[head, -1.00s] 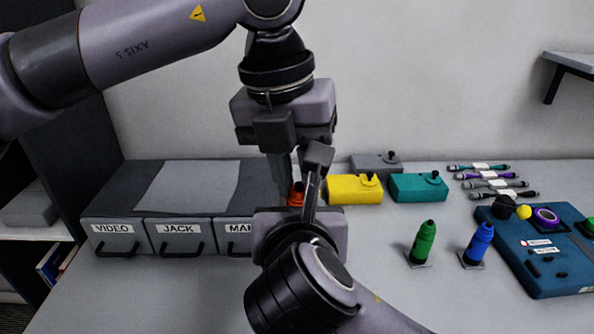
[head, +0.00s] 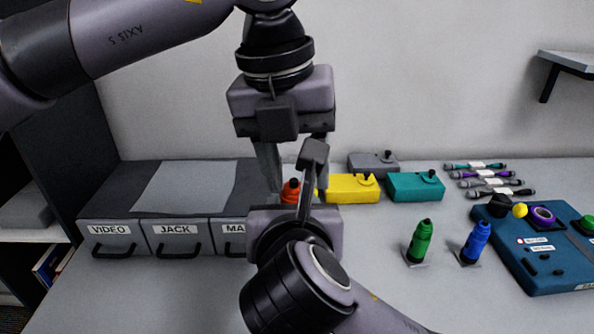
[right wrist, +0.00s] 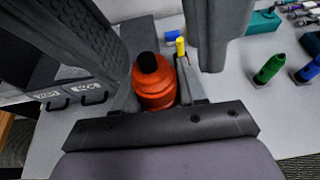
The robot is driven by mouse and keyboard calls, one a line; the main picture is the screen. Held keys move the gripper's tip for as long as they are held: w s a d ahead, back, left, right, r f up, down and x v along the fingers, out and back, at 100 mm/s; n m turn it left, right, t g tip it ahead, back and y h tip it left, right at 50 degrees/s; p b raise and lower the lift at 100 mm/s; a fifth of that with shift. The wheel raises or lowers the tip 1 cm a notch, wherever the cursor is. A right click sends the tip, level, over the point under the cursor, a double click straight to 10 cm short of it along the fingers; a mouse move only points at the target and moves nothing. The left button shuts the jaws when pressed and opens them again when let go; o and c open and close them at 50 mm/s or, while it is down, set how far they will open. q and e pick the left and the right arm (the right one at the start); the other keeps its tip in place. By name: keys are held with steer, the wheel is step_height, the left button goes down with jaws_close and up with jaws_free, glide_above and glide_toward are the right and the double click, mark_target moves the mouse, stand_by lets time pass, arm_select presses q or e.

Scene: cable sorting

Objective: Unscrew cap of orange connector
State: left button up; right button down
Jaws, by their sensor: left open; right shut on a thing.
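The orange connector (head: 290,189) shows in part in the head view, behind my right gripper. In the right wrist view it is an upright orange body (right wrist: 155,88) with a black tip (right wrist: 147,63). My right gripper (right wrist: 157,98) is shut on it, one finger at each side. My left gripper (head: 297,180) comes down from above and is open, its two fingers spread wide. In the right wrist view its large dark fingers stand left and right of the connector, apart from it. I cannot make out whether the cap is loose.
A yellow box (head: 352,189), a teal box (head: 414,187) and a grey box (head: 372,163) stand behind. Green (head: 419,240) and blue (head: 475,242) connectors stand to the right, near a blue panel (head: 540,265). Labelled drawers (head: 178,240) are at left.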

arm_select(q)
step_height(320, 180, up, 3)
steer(key=shift+f, duration=0.2)
steer(key=shift+r, duration=0.35)
steer(key=shift+c, duration=0.8)
steer(key=m, duration=0.2)
steer(key=r+m, duration=0.1)
steer(key=m, duration=0.3)
steer(key=shift+d+r+m+y, duration=0.1)
steer(key=shift+r+m+y, duration=0.2)
steer(key=shift+r+m, duration=0.1)
steer(key=m, duration=0.2)
steer(key=r+m, duration=0.1)
steer(key=m, duration=0.3)
steer(key=shift+s+r+y, duration=0.2)
steer(key=shift+r+y, duration=0.05)
steer(key=shift+y, duration=0.05)
steer(key=f+m, duration=0.2)
steer(key=m, duration=0.3)
steer(key=f+m+y, duration=0.1)
steer(key=f+m, duration=0.2)
steer(key=m, duration=0.2)
steer(key=f+m, duration=0.2)
steer(key=m, duration=0.4)
steer(key=shift+w+a+f+t, duration=0.1)
steer(key=shift+a+f+t, duration=0.1)
steer(key=shift+f+t, duration=0.15)
